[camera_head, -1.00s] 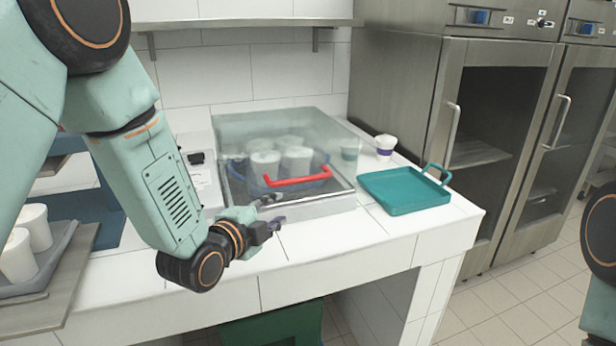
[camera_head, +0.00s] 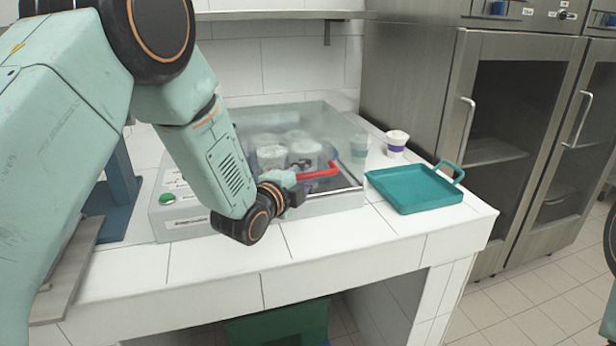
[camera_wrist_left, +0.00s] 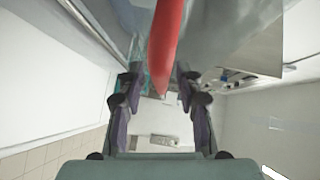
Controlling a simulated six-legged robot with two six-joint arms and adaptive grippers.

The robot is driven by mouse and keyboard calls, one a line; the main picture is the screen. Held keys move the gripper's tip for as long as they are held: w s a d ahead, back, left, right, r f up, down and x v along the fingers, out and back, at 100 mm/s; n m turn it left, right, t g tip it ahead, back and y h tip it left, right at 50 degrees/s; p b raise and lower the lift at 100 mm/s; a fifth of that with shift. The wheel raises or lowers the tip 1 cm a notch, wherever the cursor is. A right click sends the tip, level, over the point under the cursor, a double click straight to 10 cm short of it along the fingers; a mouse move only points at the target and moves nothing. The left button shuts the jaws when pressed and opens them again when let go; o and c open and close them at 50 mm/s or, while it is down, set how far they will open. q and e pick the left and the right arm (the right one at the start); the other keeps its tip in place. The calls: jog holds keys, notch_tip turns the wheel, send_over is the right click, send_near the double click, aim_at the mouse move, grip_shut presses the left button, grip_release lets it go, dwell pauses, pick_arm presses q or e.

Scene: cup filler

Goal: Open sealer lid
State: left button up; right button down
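The sealer (camera_head: 190,216) is a grey box on the white tiled counter. Its clear lid (camera_head: 335,122) is down, with several white cups (camera_head: 272,156) showing through it. A red handle (camera_head: 322,171) sits at the lid's front. My left gripper (camera_head: 300,181) is at the handle's left part in the head view. In the left wrist view, the red handle (camera_wrist_left: 166,45) runs between the two spread fingers of my left gripper (camera_wrist_left: 158,88), with gaps beside it. The gripper hides the handle's left end in the head view. My right gripper is out of view.
A teal tray (camera_head: 410,207) lies empty on the counter right of the sealer. A white cup with a purple band (camera_head: 396,143) stands behind it. A shelf (camera_head: 280,15) runs above, and steel cabinets (camera_head: 415,85) stand at the right. The counter's front strip is clear.

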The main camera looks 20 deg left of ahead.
pick_arm(q)
jog(key=shift+s+a+r, duration=0.1)
jog(key=shift+s+a, duration=0.1)
jog(key=shift+a, duration=0.05)
jog(key=shift+w+d, duration=0.3)
jog(key=shift+d, duration=0.05)
jog(key=shift+c, duration=1.4)
jog(key=shift+s+a, duration=0.15)
jog(key=shift+a, duration=0.1)
jog(key=c, duration=0.4)
grip_shut()
jog(key=shift+d, duration=0.1)
